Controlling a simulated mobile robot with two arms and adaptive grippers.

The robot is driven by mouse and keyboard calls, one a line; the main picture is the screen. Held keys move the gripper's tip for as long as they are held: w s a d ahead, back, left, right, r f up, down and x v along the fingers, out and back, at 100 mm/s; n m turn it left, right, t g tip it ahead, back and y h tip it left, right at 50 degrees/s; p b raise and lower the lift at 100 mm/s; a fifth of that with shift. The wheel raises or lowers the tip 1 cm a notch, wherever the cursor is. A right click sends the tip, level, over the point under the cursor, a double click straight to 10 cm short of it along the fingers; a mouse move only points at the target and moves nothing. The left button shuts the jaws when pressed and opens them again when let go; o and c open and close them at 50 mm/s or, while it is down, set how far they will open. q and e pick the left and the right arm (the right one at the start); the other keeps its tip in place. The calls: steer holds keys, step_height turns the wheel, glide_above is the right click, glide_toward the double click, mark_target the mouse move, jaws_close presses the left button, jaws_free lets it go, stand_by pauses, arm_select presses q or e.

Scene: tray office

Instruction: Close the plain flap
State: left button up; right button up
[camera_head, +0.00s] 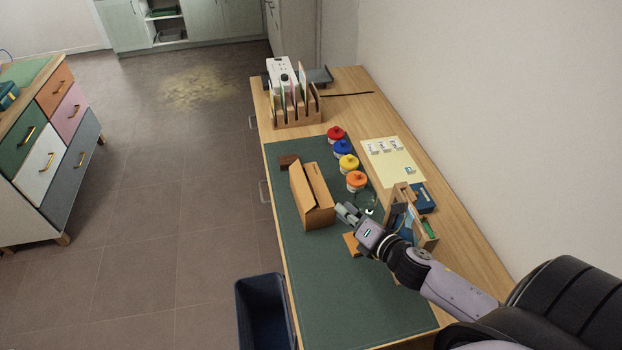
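A brown cardboard box (312,197) stands on the green desk mat, with cardboard flaps on its top and a narrow gap between them. A flap at its near end slopes outward. I cannot tell from here which flap is plain. My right gripper (346,212) is just right of the box's near end, its fingers pointing toward the box. Whether it touches the box is unclear, and its fingers are too small to judge open or shut. My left gripper is not in view.
Several coloured-lid jars (347,163) stand in a row right of the box. A wooden organizer (424,236) is close beside my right arm. A file rack (296,112) stands at the far end. A dark bin (264,312) is on the floor. The near green mat (345,305) is clear.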

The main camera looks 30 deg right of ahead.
mark_target(302, 184)
steer(key=p+x, duration=0.1)
steer(key=x, duration=1.4)
steer(key=shift+w+a+f, duration=0.1)
steer(key=shift+w, duration=0.1)
steer(key=shift+w+a+f, duration=0.1)
steer(key=shift+w, duration=0.4)
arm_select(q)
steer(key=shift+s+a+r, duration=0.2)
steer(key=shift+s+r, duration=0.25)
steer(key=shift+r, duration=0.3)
arm_select(e)
jaws_close()
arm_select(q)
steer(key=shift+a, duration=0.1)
